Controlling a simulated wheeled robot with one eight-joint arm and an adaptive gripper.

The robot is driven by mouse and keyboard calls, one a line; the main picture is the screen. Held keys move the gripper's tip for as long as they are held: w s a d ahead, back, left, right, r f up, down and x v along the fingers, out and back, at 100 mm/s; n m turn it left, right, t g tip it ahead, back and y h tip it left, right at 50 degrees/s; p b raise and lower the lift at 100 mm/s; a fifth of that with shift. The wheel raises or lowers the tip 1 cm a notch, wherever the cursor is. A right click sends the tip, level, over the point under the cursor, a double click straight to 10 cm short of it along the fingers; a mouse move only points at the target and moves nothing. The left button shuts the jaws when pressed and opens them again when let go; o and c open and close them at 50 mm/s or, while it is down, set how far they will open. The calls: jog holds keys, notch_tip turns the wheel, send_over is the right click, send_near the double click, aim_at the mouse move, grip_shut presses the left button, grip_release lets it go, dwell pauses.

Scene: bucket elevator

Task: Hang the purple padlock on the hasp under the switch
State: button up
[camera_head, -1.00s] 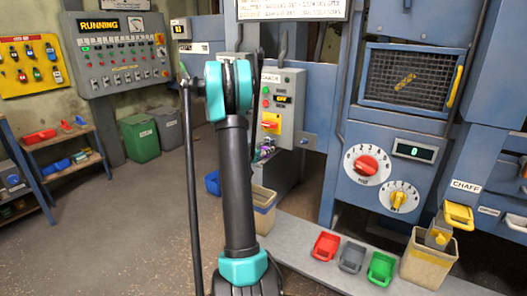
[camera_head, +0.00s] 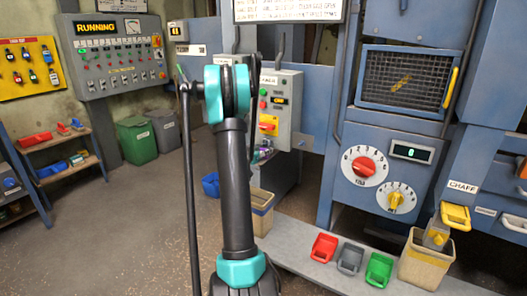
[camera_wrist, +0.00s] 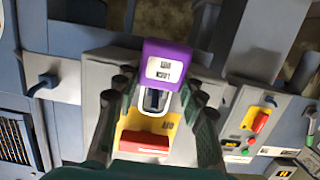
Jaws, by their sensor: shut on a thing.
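The purple padlock (camera_wrist: 170,58) with a white label is between the fingertips of my gripper (camera_wrist: 157,97) in the wrist view, which looks upside down. My gripper is shut on it. Its pale shackle (camera_wrist: 143,106) lies over a dark part in front of the yellow switch plate; I cannot tell whether it passes through the hasp. The red switch handle (camera_wrist: 145,142) sits just beyond the shackle. In the head view the switch (camera_head: 268,122) shows on the grey control box (camera_head: 287,112); my arm partly hides the box, and the padlock is a small purple spot (camera_head: 262,153).
Another grey box with a red and yellow knob (camera_wrist: 262,122) is at right in the wrist view. In the head view, a tan bin (camera_head: 262,205) stands below the control box. Red, grey and green trays (camera_head: 324,247) lie on the ledge.

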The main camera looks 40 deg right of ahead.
jog(key=shift+f, duration=0.7)
jog(key=o, duration=1.3)
jog(key=shift+a, duration=0.1)
jog(key=shift+f+v, duration=0.35)
jog(key=shift+v, duration=1.25)
jog(key=shift+f+v, duration=0.4)
jog(key=shift+v, duration=1.2)
jog(key=shift+f+v, duration=0.35)
jog(key=shift+v, duration=1.25)
jog(key=shift+s+a, duration=0.15)
jog(key=s+a+f+n+y, duration=0.2)
jog(key=s+a+n+y, duration=0.2)
jog(key=s+a, duration=0.4)
jog(key=s+a+f+n+g+y, duration=0.1)
jog(key=s+a+f+n+y, duration=0.1)
jog(key=s+a+n+y, duration=0.3)
jog(key=s+a+f+n+y, duration=0.3)
jog(key=s+a, duration=0.9)
jog(key=a, duration=1.2)
jog(key=shift+s+n+g+y, duration=0.2)
jog(key=shift+n+y, duration=0.15)
jog(key=shift+y, duration=0.35)
jog(key=shift+s+n+g+y, duration=0.2)
jog(key=shift+n+y, duration=0.15)
jog(key=shift+y, duration=0.35)
